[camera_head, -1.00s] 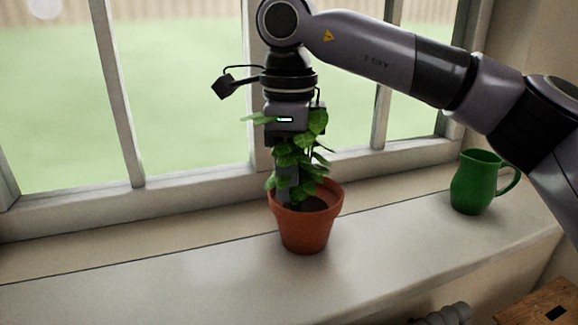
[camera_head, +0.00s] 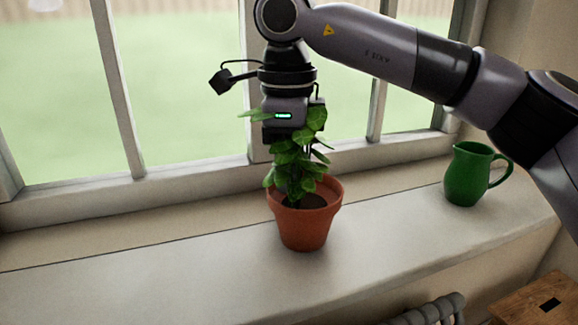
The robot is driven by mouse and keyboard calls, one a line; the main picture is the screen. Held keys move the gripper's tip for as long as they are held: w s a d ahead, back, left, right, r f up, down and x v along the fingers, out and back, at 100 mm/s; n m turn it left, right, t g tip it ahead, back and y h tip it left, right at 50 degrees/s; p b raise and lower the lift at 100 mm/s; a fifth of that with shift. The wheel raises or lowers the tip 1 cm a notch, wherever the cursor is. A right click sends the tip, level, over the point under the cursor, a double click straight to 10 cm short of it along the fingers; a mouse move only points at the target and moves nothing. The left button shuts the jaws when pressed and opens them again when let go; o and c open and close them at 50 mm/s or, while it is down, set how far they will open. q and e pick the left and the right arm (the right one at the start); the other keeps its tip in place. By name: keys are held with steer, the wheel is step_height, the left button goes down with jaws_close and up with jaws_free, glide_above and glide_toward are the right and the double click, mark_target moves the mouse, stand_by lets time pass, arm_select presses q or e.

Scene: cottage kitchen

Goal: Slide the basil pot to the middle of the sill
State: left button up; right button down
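The basil pot (camera_head: 304,227) is a terracotta pot with a leafy green plant (camera_head: 297,168). It stands upright on the pale sill (camera_head: 150,280), left of the green jug. My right gripper (camera_head: 292,190) points straight down over the pot, its body just above and behind the upper leaves. The leaves hide its fingers and fingertips, so I cannot tell whether they touch the pot or are closed on its rim. My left gripper is not in view.
A green jug (camera_head: 467,174) stands on the sill to the right, with a clear gap from the pot. The window frame (camera_head: 190,195) runs behind the sill. The sill left of the pot is bare. A radiator (camera_head: 435,312) and a wooden surface (camera_head: 535,298) lie below.

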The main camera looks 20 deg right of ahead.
steer(key=c, duration=1)
jaws_free()
steer(key=shift+c, duration=0.2)
steer(key=shift+r, duration=0.15)
step_height(320, 180, up, 6)
steer(key=shift+p, duration=0.3)
steer(key=shift+r, duration=0.5)
